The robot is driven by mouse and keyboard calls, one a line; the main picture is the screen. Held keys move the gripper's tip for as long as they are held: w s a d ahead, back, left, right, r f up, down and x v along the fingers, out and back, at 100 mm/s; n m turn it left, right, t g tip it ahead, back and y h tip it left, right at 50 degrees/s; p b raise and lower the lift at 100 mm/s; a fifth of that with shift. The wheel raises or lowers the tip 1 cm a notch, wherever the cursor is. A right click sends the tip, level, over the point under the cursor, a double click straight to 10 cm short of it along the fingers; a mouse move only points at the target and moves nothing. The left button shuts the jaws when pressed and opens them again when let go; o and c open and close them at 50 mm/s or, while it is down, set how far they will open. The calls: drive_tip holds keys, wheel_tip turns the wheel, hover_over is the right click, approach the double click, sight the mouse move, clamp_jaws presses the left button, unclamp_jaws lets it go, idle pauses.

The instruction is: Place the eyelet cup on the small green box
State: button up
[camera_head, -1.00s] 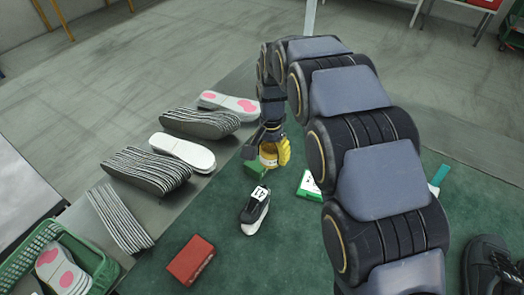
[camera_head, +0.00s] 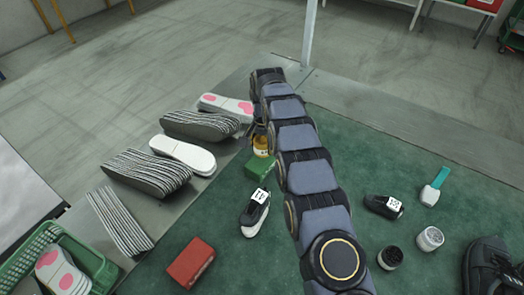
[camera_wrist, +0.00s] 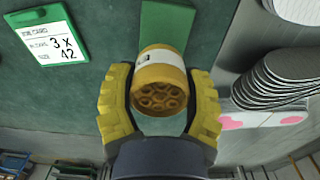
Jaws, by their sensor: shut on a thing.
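My gripper (camera_wrist: 160,105) has yellow ribbed fingers, shut on the sides of an orange-yellow cup with a white label band, the eyelet cup (camera_wrist: 160,88). Its face with several round holes faces the wrist camera. In the head view the cup (camera_head: 261,146) shows just left of my arm, which hides most of the gripper. The small green box (camera_head: 260,167) lies on the green mat directly below the cup in that picture. In the wrist view the green box (camera_wrist: 165,24) shows beyond the cup, partly hidden by it. I cannot tell whether cup and box touch.
Stacked insoles (camera_head: 148,174) lie left on the grey bench. A job card (camera_wrist: 53,42) lies near the green box.

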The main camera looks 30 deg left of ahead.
sight(262, 152)
drive_tip(key=shift+w+a+f, duration=0.15)
drive_tip(key=shift+w+f, duration=0.05)
drive_tip(key=shift+f, duration=0.05)
wheel_tip(262, 152, down, 3)
drive_tip(key=shift+f, duration=0.1)
drive_tip(key=o, duration=1.1)
